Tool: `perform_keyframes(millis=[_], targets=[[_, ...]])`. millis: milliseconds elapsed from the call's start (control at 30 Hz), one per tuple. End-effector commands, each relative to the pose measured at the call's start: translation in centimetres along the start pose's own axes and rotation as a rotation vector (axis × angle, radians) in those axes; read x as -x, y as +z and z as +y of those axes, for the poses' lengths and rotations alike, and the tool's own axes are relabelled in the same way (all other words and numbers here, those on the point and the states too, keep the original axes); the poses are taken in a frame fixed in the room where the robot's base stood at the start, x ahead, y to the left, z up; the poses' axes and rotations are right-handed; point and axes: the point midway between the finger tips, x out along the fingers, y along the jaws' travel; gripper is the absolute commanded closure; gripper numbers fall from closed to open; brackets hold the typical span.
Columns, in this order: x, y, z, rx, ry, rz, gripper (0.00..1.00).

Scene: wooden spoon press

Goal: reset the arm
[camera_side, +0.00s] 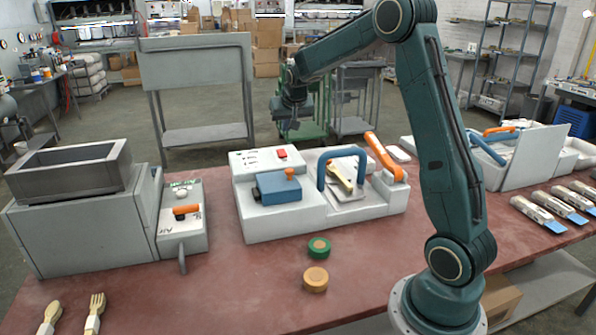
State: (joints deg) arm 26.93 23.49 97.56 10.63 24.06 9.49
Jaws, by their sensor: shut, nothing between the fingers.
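My gripper (287,127) hangs at the end of my dark green arm, pointing down above the back of the white press (275,226). It is shut, small in the picture, with nothing seen in it. It looks clear of the press. The press stands mid-table and has a blue block (278,188) with an orange knob, a blue arched handle (342,153), an orange lever (384,157) and a red button (282,153). A yellowish wooden piece (340,177) lies under the arched handle; its full shape is partly hidden.
A grey bin machine (80,230) and a control box with an orange switch (185,211) stand at left. A green disc (319,247) and an orange disc (315,279) lie in front. Wooden utensils (94,312) lie front left. Packaged utensils (540,213) and a second machine (525,155) are at right.

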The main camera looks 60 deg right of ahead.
Motion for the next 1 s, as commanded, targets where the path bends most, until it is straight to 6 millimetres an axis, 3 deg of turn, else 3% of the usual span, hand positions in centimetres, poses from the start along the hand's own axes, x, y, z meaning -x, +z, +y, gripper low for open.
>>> perform_keyframes(millis=[367,633,1000], targets=[[9.1,4.1,-3.4,0.117,-0.091,-0.026,1.00],[16.1,9.1,-4.9,0.226,-0.166,-0.050,1.00],[23.6,17.2,-4.6,0.382,-0.263,-0.082,1.00]])
